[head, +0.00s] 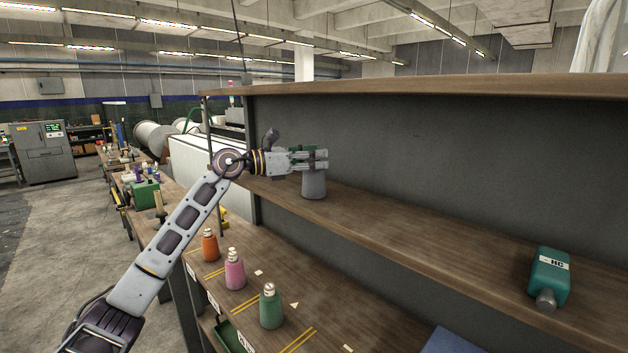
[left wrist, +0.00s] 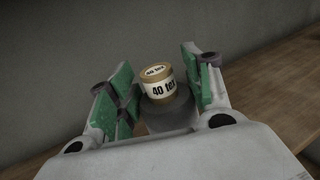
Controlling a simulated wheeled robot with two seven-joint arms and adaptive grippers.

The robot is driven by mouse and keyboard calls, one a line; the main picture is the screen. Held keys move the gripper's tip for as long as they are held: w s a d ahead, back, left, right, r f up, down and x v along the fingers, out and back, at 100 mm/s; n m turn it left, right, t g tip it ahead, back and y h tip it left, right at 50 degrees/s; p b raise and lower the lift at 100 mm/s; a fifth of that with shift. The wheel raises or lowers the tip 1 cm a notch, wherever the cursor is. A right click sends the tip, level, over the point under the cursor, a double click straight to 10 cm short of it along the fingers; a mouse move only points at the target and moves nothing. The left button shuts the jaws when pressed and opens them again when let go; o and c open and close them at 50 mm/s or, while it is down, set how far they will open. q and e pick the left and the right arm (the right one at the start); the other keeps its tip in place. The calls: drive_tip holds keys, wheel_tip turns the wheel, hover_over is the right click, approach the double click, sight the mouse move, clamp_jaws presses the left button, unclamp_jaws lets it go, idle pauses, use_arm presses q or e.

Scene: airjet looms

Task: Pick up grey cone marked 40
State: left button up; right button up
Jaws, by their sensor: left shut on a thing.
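The grey cone (head: 314,186) is at the upper shelf, upright, under my left gripper (head: 318,159). In the left wrist view the cone (left wrist: 170,119) sits between the green-padded fingers of the gripper (left wrist: 160,92), and its tan top carries a white label reading "40 tex". My left gripper is shut on the cone near its top; the fingers hide that top in the head view. I cannot tell whether the cone's base touches the shelf. My right gripper is not in view.
On the lower shelf stand an orange cone (head: 210,246), a pink cone (head: 235,273) and a green cone (head: 270,309). A shelf board runs above.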

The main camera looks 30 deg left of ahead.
use_arm(q)
drive_tip(key=shift+c, duration=1.5)
drive_tip(key=shift+r, duration=1.85)
drive_tip(key=shift+s+a+f, duration=0.15)
drive_tip(key=shift+s+a, duration=0.05)
drive_tip(key=shift+a, duration=0.05)
drive_tip(key=shift+b+v, duration=0.55)
drive_tip(key=shift+v, duration=0.5)
use_arm(e)
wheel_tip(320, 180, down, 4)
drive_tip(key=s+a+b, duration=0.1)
drive_tip(key=b, duration=0.2)
use_arm(q)
drive_tip(key=b+v, duration=0.2)
drive_tip(key=v, duration=1.3)
drive_tip(key=shift+s+b, duration=0.15)
drive_tip(key=shift+b, duration=0.2)
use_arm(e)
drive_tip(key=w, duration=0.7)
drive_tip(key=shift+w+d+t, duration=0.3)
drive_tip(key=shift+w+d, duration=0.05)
